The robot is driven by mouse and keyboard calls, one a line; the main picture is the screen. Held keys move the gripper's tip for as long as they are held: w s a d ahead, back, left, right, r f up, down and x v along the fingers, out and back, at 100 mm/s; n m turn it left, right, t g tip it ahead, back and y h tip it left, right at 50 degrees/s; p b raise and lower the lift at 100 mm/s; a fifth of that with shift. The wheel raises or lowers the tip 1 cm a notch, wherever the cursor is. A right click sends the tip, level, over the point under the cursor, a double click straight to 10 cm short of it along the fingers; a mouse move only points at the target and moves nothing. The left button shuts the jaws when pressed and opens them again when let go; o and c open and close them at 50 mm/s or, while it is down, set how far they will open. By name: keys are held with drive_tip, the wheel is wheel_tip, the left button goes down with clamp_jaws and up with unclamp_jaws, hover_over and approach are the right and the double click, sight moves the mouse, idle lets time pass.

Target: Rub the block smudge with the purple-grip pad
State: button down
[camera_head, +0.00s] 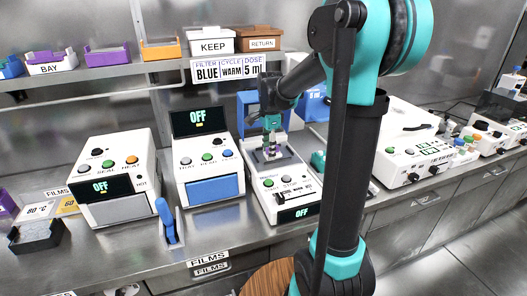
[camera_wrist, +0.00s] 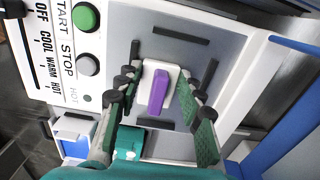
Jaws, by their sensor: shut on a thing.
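The purple-grip pad (camera_wrist: 158,90) has a white body with a purple bar on top. In the wrist view it sits between the two green-padded fingers of my gripper (camera_wrist: 158,98), which is shut on it. The pad is over the grey block plate (camera_wrist: 195,58) of a white machine with START and STOP buttons. I cannot tell whether it touches the plate. Dark bars lie around it on the plate; I cannot make out a smudge. In the head view my gripper (camera_head: 271,143) points down over this machine (camera_head: 287,200), whose display reads OFF.
A machine with a blue front (camera_head: 213,190) and one marked HEAT (camera_head: 115,180) stand to the left, with a blue-handled tool (camera_head: 167,220) between them. More white instruments (camera_head: 405,140) stand to the right. A shelf (camera_head: 150,65) with bins runs above.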

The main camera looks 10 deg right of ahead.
drive_tip(key=shift+d+r, duration=0.1)
drive_tip(key=shift+d, duration=0.1)
drive_tip(key=shift+r, duration=2.9)
drive_tip(key=shift+r, duration=1.55)
